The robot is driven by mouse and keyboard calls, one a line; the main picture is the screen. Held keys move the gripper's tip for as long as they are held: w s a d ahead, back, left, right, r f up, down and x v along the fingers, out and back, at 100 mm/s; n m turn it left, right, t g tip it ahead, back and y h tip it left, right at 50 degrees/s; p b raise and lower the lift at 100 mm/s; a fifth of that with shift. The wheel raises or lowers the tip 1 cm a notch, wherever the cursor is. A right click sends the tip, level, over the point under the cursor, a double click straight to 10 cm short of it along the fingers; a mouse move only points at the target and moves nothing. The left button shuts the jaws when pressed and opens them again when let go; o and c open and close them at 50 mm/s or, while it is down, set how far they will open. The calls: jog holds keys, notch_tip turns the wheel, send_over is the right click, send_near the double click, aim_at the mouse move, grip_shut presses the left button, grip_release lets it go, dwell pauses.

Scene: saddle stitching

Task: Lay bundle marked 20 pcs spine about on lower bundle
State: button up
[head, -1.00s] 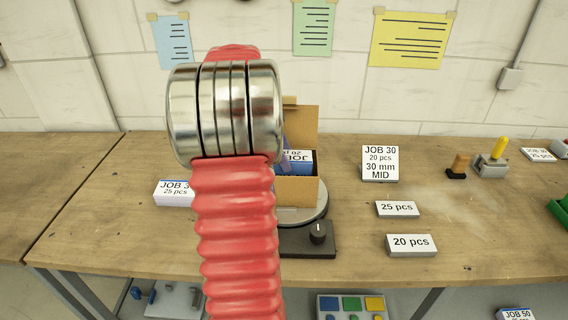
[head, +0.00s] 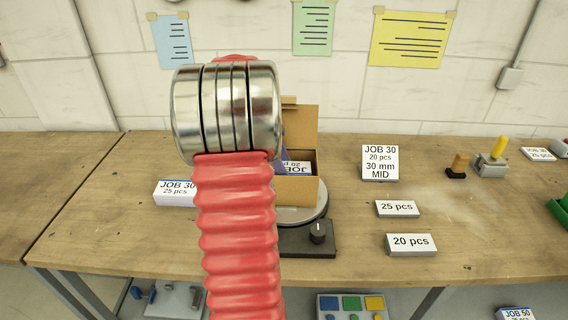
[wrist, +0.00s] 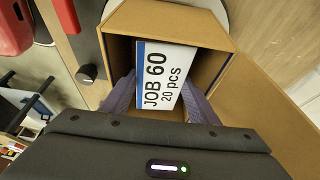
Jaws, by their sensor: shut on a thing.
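The bundle marked JOB 60, 20 pcs (wrist: 165,75) is white with a blue edge. In the wrist view it is between the purple fingers of my gripper (wrist: 158,104), which is shut on it. The bundle is inside the opening of a cardboard box (wrist: 222,38). In the head view the box (head: 305,192) stands on a round grey plate, and the bundle's upside-down label (head: 297,168) shows just at its rim. Any lower bundle in the box is hidden, so I cannot tell whether the two touch.
A black base with a knob (head: 317,233) is in front of the box. A JOB 30, 25 pcs bundle (head: 174,193) lies left of my arm. A JOB 30 sign (head: 380,163), a 25 pcs block (head: 397,209) and a 20 pcs block (head: 411,244) stand to the right.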

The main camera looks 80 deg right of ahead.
jog(key=o, duration=1)
jog(key=shift+r, duration=0.4)
jog(key=v, duration=1.1)
jog(key=shift+w+r, duration=0.3)
jog(key=shift+r, duration=0.05)
jog(key=shift+a, duration=0.1)
